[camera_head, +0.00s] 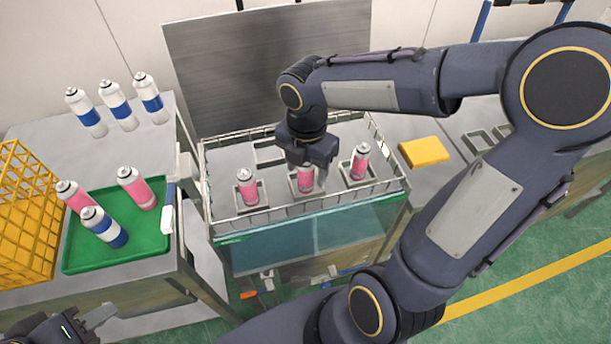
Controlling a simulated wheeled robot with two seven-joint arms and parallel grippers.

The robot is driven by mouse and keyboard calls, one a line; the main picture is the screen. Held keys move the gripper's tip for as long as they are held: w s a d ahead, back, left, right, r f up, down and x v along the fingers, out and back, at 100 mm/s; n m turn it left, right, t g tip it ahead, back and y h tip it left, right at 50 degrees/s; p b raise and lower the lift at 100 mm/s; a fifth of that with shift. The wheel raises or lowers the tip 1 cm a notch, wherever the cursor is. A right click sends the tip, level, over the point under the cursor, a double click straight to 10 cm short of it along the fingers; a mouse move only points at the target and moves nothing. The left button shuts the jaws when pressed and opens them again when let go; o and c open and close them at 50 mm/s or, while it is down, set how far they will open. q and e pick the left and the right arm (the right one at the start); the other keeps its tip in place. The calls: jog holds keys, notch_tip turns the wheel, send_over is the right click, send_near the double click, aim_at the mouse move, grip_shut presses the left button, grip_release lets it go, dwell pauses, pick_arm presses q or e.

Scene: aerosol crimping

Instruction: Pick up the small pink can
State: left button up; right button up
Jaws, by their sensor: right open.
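Three small pink cans with white tops stand in holders on the wire-railed bench: a left one (247,190), a middle one (305,184) and a right one (360,163). My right gripper (308,178) points down over the middle can, with its open fingers beside it and hiding its top. Whether the fingers touch the can is unclear. Two more pink cans, one at the left (76,198) and one at the right (138,189), are on the green tray (150,242). My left gripper (92,318) is partly in view at the lower left corner, its fingers not clear.
A blue-and-white can (104,228) is also on the tray. Three more blue-and-white cans (117,107) stand behind it. A yellow crate (25,225) is at the far left. The wire railing (310,206) edges the bench. A yellow block (424,151) lies to the right.

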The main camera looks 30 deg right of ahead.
jog(key=shift+f, duration=0.4)
jog(key=shift+c, duration=0.4)
jog(key=c, duration=1)
jog(key=shift+r, duration=0.45)
notch_tip(320, 180, up, 2)
jog(key=shift+r, duration=0.2)
jog(key=s+a+r, duration=0.1)
jog(key=s+r, duration=0.2)
jog(key=s, duration=0.1)
jog(key=s+a+r, duration=0.1)
jog(key=s+r, duration=0.2)
jog(key=s, duration=0.2)
jog(key=s+r, duration=0.3)
jog(key=s, duration=0.1)
jog(key=shift+s+a+r, duration=0.35)
jog(key=shift+a+r, duration=0.05)
